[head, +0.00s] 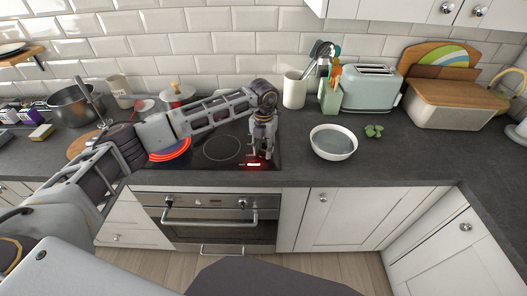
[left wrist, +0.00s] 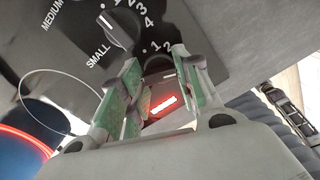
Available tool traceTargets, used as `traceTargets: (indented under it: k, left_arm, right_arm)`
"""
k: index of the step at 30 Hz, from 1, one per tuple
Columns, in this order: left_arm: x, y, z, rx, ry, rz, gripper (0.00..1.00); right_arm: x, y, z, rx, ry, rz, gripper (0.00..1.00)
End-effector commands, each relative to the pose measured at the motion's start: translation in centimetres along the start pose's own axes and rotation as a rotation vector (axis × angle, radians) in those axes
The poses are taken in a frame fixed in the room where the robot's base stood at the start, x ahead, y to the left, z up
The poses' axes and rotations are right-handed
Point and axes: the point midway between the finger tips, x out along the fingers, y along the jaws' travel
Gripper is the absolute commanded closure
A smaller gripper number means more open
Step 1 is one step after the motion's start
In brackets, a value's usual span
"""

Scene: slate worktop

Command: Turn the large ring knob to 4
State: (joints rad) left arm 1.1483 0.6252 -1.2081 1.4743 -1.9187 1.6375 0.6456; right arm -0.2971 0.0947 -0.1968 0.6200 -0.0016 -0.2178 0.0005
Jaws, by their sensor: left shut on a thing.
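My left gripper (head: 261,155) reaches down to the front right of the black hob (head: 204,170). In the left wrist view, its green-padded fingers (left wrist: 153,95) are closed around a knob (left wrist: 157,66), which they mostly hide. The numbers 1 and 2 show beside this knob; its label and pointer are hidden, so I cannot read its setting. Next to it is a free dark knob labelled SMALL (left wrist: 118,30) with its own number scale. The word MEDIUM shows further along. A red lit bar (left wrist: 162,104) shows between the fingers. My right gripper is not in view.
A ring glows red (head: 172,149) on the hob's left, under my left arm. A steel pot (head: 74,104) stands left of the hob. A white bowl (head: 333,142) and green pieces (head: 373,131) are to the right. The oven (head: 212,222) is below.

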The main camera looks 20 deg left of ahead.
Motion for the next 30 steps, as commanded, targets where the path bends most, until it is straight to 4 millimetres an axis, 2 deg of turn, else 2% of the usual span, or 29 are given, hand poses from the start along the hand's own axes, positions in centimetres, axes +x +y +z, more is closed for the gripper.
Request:
traceTargets:
  k: [3, 7, 23, 24, 29, 30]
  left_arm:
    - [0.1, 0.1, 0.1, 0.055, -0.003, 0.001, 0.91]
    - [0.0, 0.1, 0.1, 0.098, -0.003, 0.001, 0.91]
    - [-0.1, 0.1, 0.1, 0.13, -0.002, 0.001, 0.91]
    - [-0.1, 0.1, 0.1, 0.13, -0.002, 0.001, 0.66]
    - [-0.1, 0.0, 0.1, 0.13, -0.002, 0.001, 0.46]
    - [-0.1, 0.0, 0.0, 0.13, -0.001, 0.001, 0.46]
  right_arm:
    - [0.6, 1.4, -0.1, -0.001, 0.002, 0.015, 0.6]
    - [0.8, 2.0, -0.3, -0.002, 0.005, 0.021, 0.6]
    - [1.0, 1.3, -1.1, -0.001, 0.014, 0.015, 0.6]
    - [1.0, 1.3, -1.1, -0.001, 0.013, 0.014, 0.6]
    - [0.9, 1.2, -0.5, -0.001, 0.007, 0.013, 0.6]
    - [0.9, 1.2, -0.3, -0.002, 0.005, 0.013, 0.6]
